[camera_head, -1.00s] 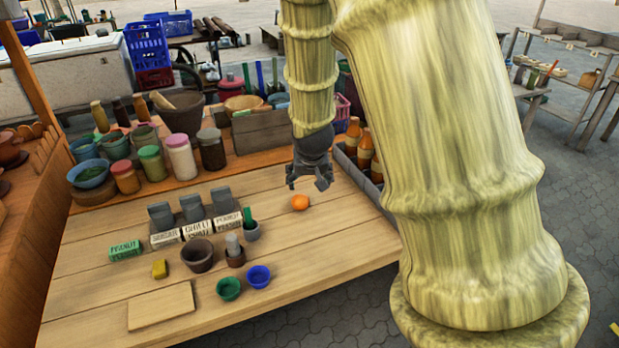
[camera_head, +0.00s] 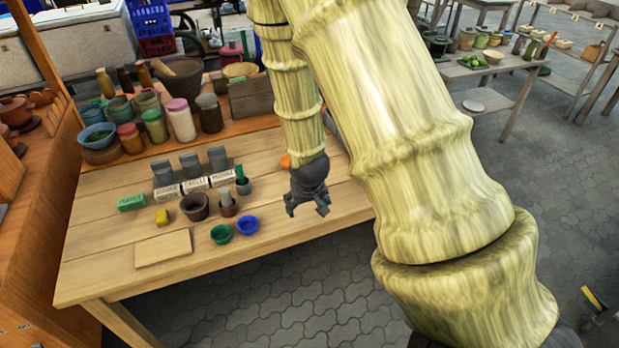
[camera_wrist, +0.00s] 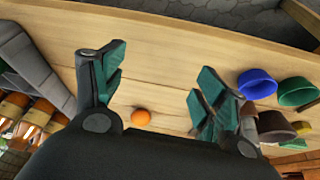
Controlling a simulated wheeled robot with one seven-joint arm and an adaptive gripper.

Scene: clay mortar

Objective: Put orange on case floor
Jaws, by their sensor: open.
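The orange (camera_head: 285,161) lies on the wooden table, partly hidden behind my arm in the head view. A grey case (camera_wrist: 45,75) with orange-labelled bottles (camera_wrist: 20,115) stands at the left of the wrist view. In the head view my arm mostly hides it.
A blue bowl (camera_head: 247,225), a green bowl (camera_head: 221,234), a brown pot (camera_head: 195,206) and a wooden board (camera_head: 163,248) are left of my gripper. Small signs (camera_head: 195,185) stand behind them. Jars (camera_head: 181,120) fill the back shelf. Bare planks surround the orange.

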